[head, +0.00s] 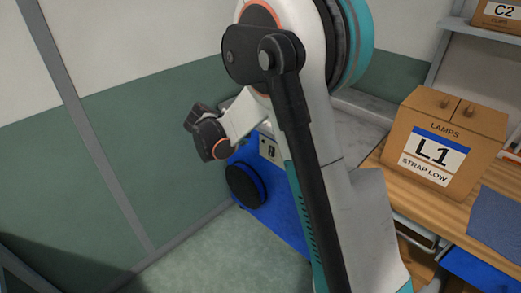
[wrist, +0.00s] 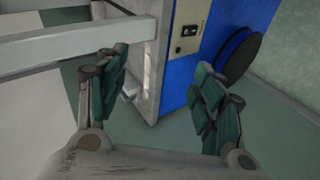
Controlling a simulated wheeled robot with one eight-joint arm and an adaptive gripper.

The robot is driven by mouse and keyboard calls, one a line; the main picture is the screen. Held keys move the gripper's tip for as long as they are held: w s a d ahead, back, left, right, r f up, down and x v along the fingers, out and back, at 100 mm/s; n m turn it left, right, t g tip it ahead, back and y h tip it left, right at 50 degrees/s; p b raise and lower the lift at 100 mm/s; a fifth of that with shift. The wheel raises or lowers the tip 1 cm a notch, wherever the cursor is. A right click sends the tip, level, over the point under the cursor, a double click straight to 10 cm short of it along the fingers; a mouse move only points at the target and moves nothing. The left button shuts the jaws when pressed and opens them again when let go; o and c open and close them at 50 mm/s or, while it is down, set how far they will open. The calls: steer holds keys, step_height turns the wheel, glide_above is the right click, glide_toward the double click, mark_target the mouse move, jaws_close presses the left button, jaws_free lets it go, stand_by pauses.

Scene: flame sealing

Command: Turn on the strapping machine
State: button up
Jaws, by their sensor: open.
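The strapping machine is a blue cabinet; it shows in the head view (head: 285,222) partly behind my arm, and in the wrist view (wrist: 176,92) at the upper middle. Its beige control panel (wrist: 187,44) carries a dark switch (wrist: 190,30); the panel also shows in the head view (head: 269,149). A black round reel (wrist: 238,56) is on the machine's side. My gripper (wrist: 163,82) is open and empty, its green-padded fingers spread wide, with the machine's corner seen between them. The panel lies beyond the fingertips, with no contact visible. In the head view I cannot make out the fingers.
A grey bar (wrist: 70,45) crosses the left of the wrist view near the left finger. A wooden table (head: 455,215) with a cardboard box marked L1 (head: 436,145) stands at the right. Green floor (head: 225,255) lies open in front of the machine.

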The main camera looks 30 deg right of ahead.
steer(key=w+f+h, duration=0.3)
steer(key=w+f, duration=0.3)
steer(key=f, duration=0.5)
steer(key=h, duration=0.3)
glide_toward(271, 152)
steer(key=shift+n, duration=0.4)
steer(key=b+x, duration=0.4)
steer(key=x, duration=0.3)
steer(key=shift+w+d, duration=0.15)
steer(key=shift+d, duration=0.15)
